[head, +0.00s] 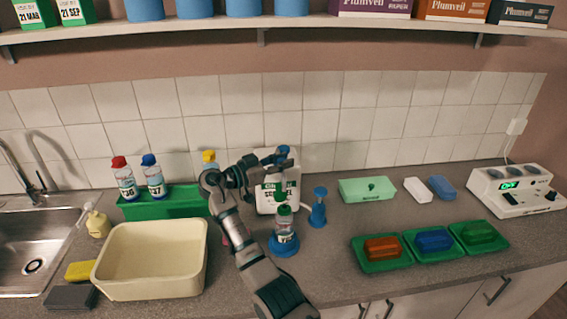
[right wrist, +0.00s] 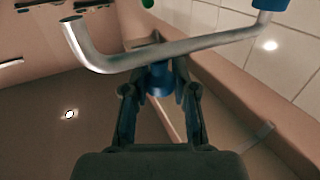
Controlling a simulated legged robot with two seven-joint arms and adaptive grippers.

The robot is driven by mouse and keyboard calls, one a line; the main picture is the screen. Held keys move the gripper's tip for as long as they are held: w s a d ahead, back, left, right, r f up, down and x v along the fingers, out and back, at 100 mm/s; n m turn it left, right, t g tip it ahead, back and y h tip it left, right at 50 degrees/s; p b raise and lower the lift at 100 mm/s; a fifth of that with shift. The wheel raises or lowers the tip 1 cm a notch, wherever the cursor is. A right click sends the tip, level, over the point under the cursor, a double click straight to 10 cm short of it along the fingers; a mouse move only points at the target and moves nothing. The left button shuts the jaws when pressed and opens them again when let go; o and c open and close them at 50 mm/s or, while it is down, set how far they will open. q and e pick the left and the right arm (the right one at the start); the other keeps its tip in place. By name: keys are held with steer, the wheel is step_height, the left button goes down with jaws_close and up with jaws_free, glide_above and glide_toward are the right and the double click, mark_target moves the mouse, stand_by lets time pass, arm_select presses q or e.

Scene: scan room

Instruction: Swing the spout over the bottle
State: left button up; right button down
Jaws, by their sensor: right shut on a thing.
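The bottle (head: 285,224) is clear with a white label and a green top. It stands upright on a round blue base (head: 283,246). Behind it is a white canister (head: 266,200) with green lettering and a blue top (head: 283,150). In the right wrist view the spout (right wrist: 170,52) is a bent silver tube, with a blue fitting at its right end and a blue piece (right wrist: 158,80) below its middle. My right gripper (head: 270,162) is above and behind the bottle, its fingers (right wrist: 158,92) shut on that blue piece. My arm hides part of the canister. My left gripper is out of view.
A blue stand (head: 318,208) is close right of the bottle. A cream basin (head: 150,285) and a green rack (head: 165,207) with capped bottles are at left. Green trays (head: 382,266) lie at right. A shelf (head: 300,22) crosses above.

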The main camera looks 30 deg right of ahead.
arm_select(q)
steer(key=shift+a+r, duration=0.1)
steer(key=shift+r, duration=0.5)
arm_select(e)
steer(key=shift+r+g, duration=0.15)
steer(key=shift+g, duration=0.15)
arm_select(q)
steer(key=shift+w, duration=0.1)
arm_select(e)
steer(key=c, duration=0.9)
jaws_free()
steer(key=shift+w+a, duration=0.1)
steer(key=shift+w, duration=0.05)
steer(key=shift+c, duration=0.2)
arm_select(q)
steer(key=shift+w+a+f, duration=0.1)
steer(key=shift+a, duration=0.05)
arm_select(e)
steer(key=shift+w+a, duration=0.1)
steer(key=shift+a, duration=0.2)
steer(key=a, duration=0.7)
steer(key=shift+w+a, duration=0.2)
steer(key=shift+a, duration=0.05)
